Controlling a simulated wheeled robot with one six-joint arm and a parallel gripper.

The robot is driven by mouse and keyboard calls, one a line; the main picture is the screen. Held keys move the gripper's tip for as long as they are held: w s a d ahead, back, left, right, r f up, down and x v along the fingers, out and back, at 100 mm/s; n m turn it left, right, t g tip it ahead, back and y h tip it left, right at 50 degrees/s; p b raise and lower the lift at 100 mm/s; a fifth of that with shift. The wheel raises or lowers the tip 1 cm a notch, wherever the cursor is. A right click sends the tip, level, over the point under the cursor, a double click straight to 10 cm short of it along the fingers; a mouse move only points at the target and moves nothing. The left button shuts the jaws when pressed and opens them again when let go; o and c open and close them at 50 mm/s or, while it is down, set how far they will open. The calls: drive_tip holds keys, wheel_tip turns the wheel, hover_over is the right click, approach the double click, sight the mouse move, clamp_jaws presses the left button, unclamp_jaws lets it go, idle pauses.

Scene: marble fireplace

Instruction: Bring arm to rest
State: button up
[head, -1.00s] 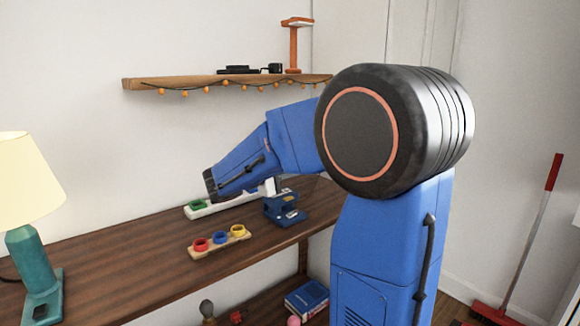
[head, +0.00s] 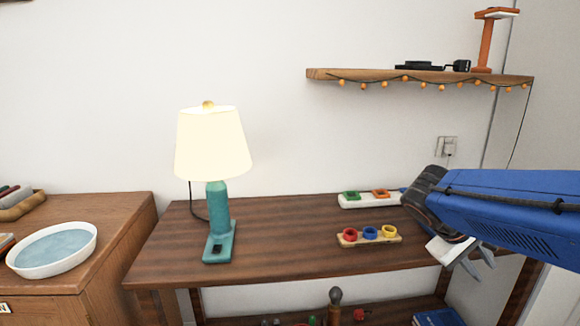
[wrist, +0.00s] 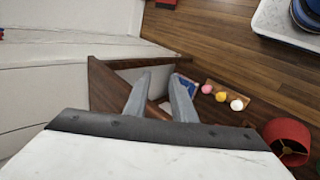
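My gripper (head: 479,271) shows at the right of the head view, at the end of my blue arm, in front of the right end of the wooden table (head: 290,265). In the wrist view my gripper (wrist: 160,76) has its two grey fingers apart, with nothing between them. It points down past a dark wooden edge toward the floor. Most of my arm lies outside the head view.
A lit lamp (head: 216,180) stands on the table's left. A board with red, blue and yellow rings (head: 369,238) and a white strip (head: 365,201) lie near my arm. A wall shelf (head: 420,77) hangs above. The table's middle is clear.

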drive_tip(key=s+a+f+t+y, duration=0.2)
drive_tip(key=s+a+f+y, duration=0.1)
drive_tip(key=a, duration=0.5)
drive_tip(key=s+a+f+m+t+y, duration=0.1)
drive_tip(key=s+a+f+t+y, duration=0.1)
drive_tip(key=s+a+y, duration=0.3)
drive_tip(key=a+f, duration=0.1)
drive_tip(key=a, duration=0.2)
drive_tip(key=shift+a+f+m, duration=0.2)
drive_tip(key=shift+a+m, duration=0.1)
drive_tip(key=shift+a, duration=0.1)
